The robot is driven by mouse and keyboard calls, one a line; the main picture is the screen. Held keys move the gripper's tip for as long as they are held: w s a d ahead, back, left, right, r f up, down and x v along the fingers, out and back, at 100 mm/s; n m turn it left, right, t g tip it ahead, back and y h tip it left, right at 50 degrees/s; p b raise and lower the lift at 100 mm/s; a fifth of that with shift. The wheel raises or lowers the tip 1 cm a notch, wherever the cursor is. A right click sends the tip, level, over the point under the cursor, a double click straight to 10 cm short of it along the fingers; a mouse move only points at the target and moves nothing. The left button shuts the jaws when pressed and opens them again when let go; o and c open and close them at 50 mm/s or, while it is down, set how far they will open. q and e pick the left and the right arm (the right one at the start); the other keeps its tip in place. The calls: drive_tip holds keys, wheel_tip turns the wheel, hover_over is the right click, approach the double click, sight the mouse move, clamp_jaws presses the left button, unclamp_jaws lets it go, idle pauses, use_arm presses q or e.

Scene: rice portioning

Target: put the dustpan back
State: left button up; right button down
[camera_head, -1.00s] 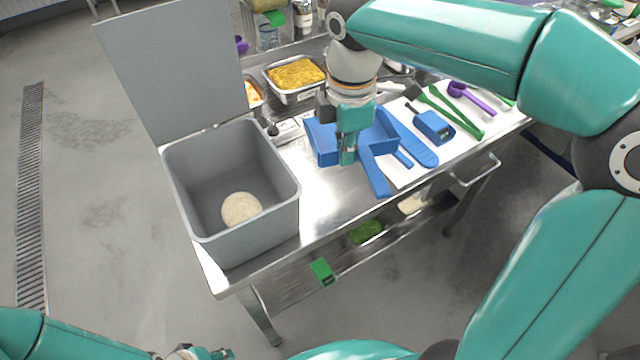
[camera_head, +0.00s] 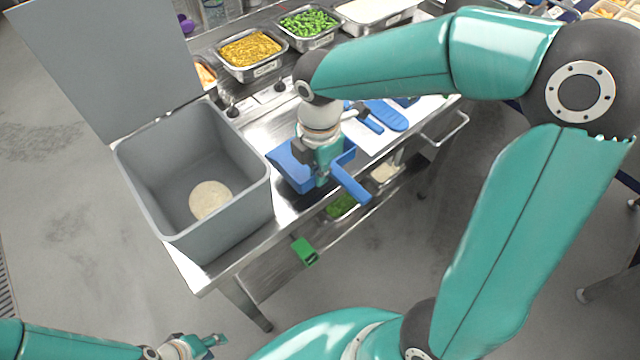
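The blue dustpan (camera_head: 286,167) is right of the grey bin, at the front edge of the steel table, with its handle (camera_head: 351,184) pointing to the lower right past the edge. My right gripper (camera_head: 322,178) comes down on the dustpan and is shut on it; the arm and gripper hide part of it. Whether the dustpan touches the table is hard to tell. My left gripper (camera_head: 212,343) is low at the bottom left, away from the table; its finger opening is too small to judge.
The open grey bin (camera_head: 262,190) holds a pale round lump (camera_head: 210,200). A blue brush (camera_head: 386,114) lies on a white mat (camera_head: 372,141). Food pans with yellow food (camera_head: 252,48) and green beans (camera_head: 308,22) stand behind. A green object (camera_head: 304,251) is below the front edge.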

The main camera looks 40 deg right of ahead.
sight(319, 196)
drive_tip(key=shift+f, duration=2.4)
drive_tip(key=shift+f+b, duration=0.2)
drive_tip(key=shift+b, duration=0.15)
drive_tip(key=c, duration=1.3)
unclamp_jaws()
drive_tip(key=shift+r, duration=0.1)
drive_tip(key=shift+r, duration=0.1)
wheel_tip(319, 196, up, 12)
drive_tip(key=shift+r+p, duration=0.1)
drive_tip(key=shift+p, duration=0.55)
drive_tip(key=shift+s, duration=0.2)
